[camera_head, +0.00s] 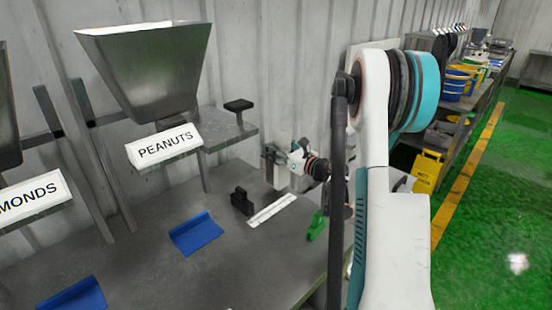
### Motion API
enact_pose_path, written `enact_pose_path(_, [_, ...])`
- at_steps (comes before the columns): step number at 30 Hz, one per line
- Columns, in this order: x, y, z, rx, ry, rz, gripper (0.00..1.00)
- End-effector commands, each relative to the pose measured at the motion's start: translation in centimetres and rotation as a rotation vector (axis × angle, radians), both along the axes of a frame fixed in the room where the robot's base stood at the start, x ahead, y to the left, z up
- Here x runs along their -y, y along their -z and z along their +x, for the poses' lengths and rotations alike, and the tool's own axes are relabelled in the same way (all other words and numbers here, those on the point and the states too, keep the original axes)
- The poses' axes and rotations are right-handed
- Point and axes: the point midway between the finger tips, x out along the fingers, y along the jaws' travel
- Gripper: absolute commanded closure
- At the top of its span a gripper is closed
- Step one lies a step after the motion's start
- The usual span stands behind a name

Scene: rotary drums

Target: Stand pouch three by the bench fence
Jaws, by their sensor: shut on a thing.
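My gripper (276,160) is small in the picture, at the end of my arm above the back right of the grey bench (210,255). It is shut on a pale, partly see-through thing that looks like a pouch; its outline is hard to make out against the wall and I cannot read a number on it. A white marked strip (272,210) lies on the bench below my gripper, with a black block (241,201) at its left. I cannot tell which part is the bench fence.
Blue angled pieces (196,234) lie on the bench. A green piece (318,225) is beside my arm. A steel hopper (150,70) stands above the PEANUTS sign (166,147). A black knob (239,105) tops a shelf. My arm hides the bench's right end.

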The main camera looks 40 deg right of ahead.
Motion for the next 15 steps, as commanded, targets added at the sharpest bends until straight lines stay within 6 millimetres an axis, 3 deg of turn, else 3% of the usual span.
enact_pose_path(3, [0.0, 2.2, 0.0, 0.000, 0.000, 0.000, 1.00])
enact_pose_path(6, [0.0, 3.1, 0.0, 0.001, 0.000, 0.000, 1.00])
enact_pose_path(15, [0.0, 3.1, 0.0, 0.000, 0.000, 0.000, 1.00])
